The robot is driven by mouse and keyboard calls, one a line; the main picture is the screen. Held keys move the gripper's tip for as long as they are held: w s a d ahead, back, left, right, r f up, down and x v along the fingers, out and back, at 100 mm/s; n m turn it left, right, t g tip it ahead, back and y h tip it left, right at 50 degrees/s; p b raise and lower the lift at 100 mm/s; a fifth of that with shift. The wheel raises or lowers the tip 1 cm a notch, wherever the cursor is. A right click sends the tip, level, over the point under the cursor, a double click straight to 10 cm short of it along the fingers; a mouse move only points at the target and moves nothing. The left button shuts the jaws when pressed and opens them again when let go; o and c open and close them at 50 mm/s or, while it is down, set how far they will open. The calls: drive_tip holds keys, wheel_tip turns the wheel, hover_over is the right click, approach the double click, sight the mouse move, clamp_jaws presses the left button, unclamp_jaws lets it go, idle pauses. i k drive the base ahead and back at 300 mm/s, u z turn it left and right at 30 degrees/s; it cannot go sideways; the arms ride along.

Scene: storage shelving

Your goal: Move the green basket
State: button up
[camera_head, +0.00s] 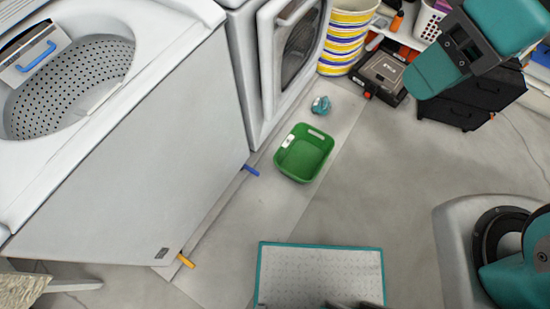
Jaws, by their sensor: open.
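The green basket (304,157) sits upright on the floor near the middle of the head view, to the right of the large white appliance. It looks empty. A white tag or clip (288,141) is on its left rim, and a handle slot shows at its far right rim. Nothing of mine touches the basket. Teal and dark links of my arm show at the upper right and lower right, apart from the basket. I cannot make out my gripper's fingers in this view.
A white top-loading washer (150,150) fills the left; a front-loading machine (265,75) stands behind. A small teal object (320,105) lies beyond the basket. A striped bin (346,40), dark case (382,72) and black drawers (475,100) stand at the back. Floor right of the basket is clear.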

sight(305, 157)
drive_tip(key=z, duration=2)
drive_tip(key=i, duration=1.35)
drive_tip(key=u, duration=3.45)
drive_tip(key=i, duration=0.5)
drive_tip(key=z, duration=0.05)
